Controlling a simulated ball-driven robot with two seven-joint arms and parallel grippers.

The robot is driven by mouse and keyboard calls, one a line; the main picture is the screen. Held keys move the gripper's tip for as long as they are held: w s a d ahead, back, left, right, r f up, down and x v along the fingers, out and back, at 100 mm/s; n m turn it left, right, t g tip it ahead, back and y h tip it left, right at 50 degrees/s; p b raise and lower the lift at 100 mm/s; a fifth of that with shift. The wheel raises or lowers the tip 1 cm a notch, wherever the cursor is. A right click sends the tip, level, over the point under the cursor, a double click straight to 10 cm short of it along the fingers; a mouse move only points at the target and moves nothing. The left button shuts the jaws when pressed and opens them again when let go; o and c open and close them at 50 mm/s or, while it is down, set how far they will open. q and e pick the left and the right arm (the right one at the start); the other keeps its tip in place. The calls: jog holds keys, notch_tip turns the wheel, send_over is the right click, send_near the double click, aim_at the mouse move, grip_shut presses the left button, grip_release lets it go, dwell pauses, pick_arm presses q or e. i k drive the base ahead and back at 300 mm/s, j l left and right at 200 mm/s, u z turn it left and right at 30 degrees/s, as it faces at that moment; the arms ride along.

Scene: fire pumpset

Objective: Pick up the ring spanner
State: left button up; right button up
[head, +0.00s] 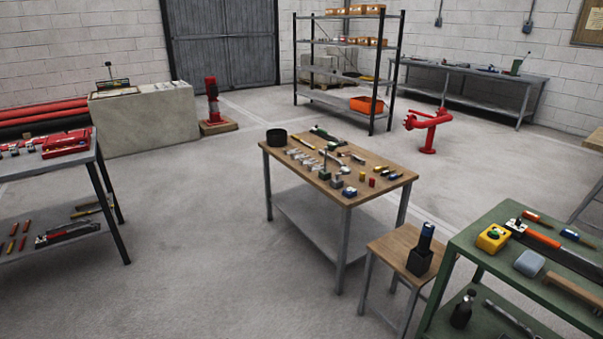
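A wooden-topped workbench (399,178) stands in the middle of the head view with many small tools on it. A row of silver, spanner-like tools (302,158) lies on its left half. They are too small for me to tell which one, if any, is the ring spanner. A long silver tool (510,319) lies on the lower shelf of the green bench (471,243) at the right; its kind is unclear. Neither of my grippers is in view.
A wooden stool (391,250) with a dark torch-like object (423,248) stands between the workbench and green bench. A grey bench (60,180) is at the left. A red hydrant (428,130) and shelving rack (335,100) stand behind. The left-centre floor is clear.

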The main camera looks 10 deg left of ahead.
aim_at(319, 152)
jog(key=i+j+u, duration=0.1)
jog(key=i+j, duration=0.15)
jog(key=i, duration=0.25)
jog(key=i+j+u, duration=0.15)
jog(key=i, duration=0.4)
